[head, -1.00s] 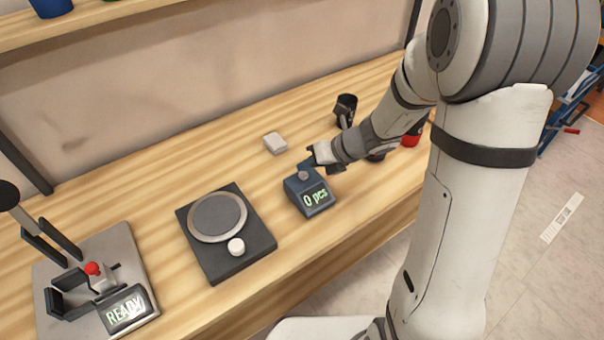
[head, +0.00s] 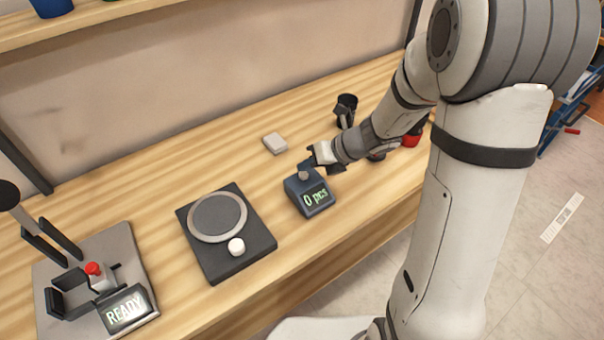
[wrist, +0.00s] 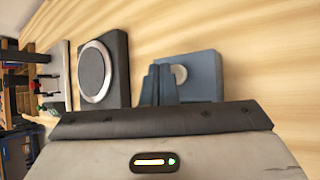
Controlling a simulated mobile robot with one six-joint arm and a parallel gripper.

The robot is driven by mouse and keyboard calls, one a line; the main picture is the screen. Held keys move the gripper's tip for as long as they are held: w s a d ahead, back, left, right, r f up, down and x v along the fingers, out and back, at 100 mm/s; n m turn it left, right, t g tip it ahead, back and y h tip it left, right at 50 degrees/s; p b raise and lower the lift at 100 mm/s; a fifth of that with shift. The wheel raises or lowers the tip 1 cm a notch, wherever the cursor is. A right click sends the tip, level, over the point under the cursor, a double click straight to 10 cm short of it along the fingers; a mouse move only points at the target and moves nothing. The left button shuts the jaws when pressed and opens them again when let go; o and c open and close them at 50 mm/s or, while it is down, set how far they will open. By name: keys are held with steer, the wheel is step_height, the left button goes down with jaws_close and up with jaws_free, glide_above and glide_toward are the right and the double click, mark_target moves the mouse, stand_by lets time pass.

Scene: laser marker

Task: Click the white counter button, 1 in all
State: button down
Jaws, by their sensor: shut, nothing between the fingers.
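The blue counter box (head: 313,203) stands on the wooden bench, and its display reads "0 pcs". Its round white button (wrist: 180,74) shows in the wrist view on top of the box (wrist: 205,72), partly behind my fingers. In the head view the button (head: 303,176) shows as a small pale knob. My gripper (head: 306,165) is shut and empty, with its fingertips right above or beside the button. In the wrist view my gripper (wrist: 159,82) overlaps the box next to the button. I cannot tell whether the fingers touch it.
A black scale (head: 251,262) with a round plate and white knob stands left of the counter. A marking fixture (head: 135,255) with a "READY" display is further left. A small pale block (head: 275,143) lies behind. A black holder (head: 346,105) and a red item (head: 412,139) are near my arm.

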mark_target(308, 175)
steer(key=shift+w+f, duration=0.1)
steer(key=shift+f, duration=0.35)
steer(key=shift+f+b, duration=0.5)
steer(key=shift+b, duration=0.05)
stand_by(0.8)
steer(key=shift+r, duration=0.15)
steer(key=shift+r+p, duration=0.85)
steer(key=shift+p, duration=0.15)
step_height(308, 175, up, 5)
steer(key=p, duration=0.5)
stand_by(0.5)
